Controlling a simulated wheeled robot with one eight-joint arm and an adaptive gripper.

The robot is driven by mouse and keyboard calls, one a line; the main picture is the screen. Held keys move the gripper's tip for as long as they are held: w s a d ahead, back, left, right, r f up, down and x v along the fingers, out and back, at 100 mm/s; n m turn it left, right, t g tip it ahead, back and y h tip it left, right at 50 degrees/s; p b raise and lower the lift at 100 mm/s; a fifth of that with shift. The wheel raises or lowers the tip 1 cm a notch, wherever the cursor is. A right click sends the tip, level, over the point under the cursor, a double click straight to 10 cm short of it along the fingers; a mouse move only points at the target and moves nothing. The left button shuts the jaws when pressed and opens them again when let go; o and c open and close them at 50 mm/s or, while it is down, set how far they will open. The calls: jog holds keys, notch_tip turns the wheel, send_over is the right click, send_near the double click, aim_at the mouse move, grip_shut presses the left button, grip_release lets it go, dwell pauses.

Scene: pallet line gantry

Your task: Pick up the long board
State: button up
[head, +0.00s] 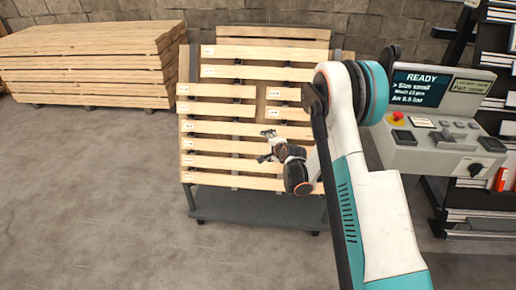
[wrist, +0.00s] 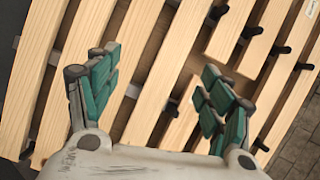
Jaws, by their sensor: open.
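Several pale long boards lie across a sloped dark rack (head: 188,72), among them an upper long board (head: 258,73) and a lower long board (head: 215,128). Shorter boards (head: 216,90) share the rack. The pictures do not single out one long board. My gripper (head: 267,146) is over the lower middle of the rack, partly covering the boards behind it. In the wrist view my gripper (wrist: 160,66) has its green-padded fingers spread wide, with nothing held. A board (wrist: 168,62) runs diagonally between and beyond the fingers; I see no clear contact.
A stack of timber (head: 90,58) stands at the back left. A control panel (head: 440,140) reading READY is at right, before dark shelving (head: 490,195). Black hooks (wrist: 252,32) stick out beside the boards. The floor at left is clear.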

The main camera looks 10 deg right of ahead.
notch_tip(320, 180, down, 8)
jog(key=m, duration=0.2)
jog(key=b, duration=0.2)
send_near(259, 149)
notch_tip(259, 149, down, 3)
jog(key=w, duration=0.2)
jog(key=shift+t, duration=0.4)
jog(key=shift+w+a+r+b+x, duration=0.15)
jog(key=shift+b+x, duration=0.3)
jog(key=shift+x, duration=0.6)
jog(key=shift+a+r+b+x, duration=0.15)
jog(key=shift+b+x, duration=0.35)
jog(key=shift+x, duration=0.55)
jog(key=shift+w+r+b+x, duration=0.1)
jog(key=shift+r+b+x, duration=0.25)
jog(key=shift+x, duration=0.65)
jog(key=shift+f, duration=0.1)
jog(key=c, duration=1.5)
